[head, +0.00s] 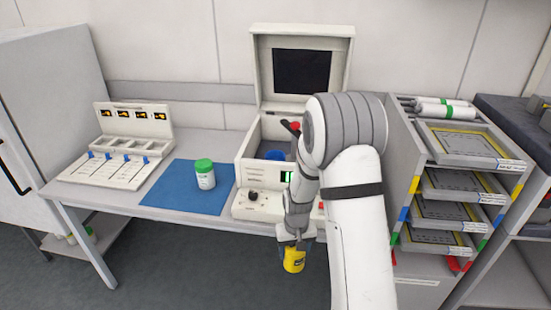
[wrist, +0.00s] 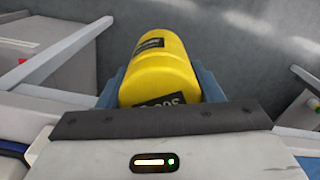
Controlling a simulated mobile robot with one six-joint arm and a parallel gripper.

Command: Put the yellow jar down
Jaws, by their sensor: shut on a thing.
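The yellow jar (head: 294,261) hangs below my gripper (head: 296,243), in front of the table's front edge and over the floor. In the wrist view the yellow jar (wrist: 160,66) fills the space between the two blue-grey fingers of my gripper (wrist: 158,84). My gripper is shut on it. Dark label patches show on the jar's side. A white jar with a green lid (head: 205,174) stands upright on the blue mat (head: 160,188), to the left of my gripper.
A white machine with a raised screen lid (head: 300,65) stands on the table behind my arm. A slotted rack (head: 120,145) is at the left. A trolley with stacked trays (head: 455,185) stands at the right. The mat is bare around the white jar.

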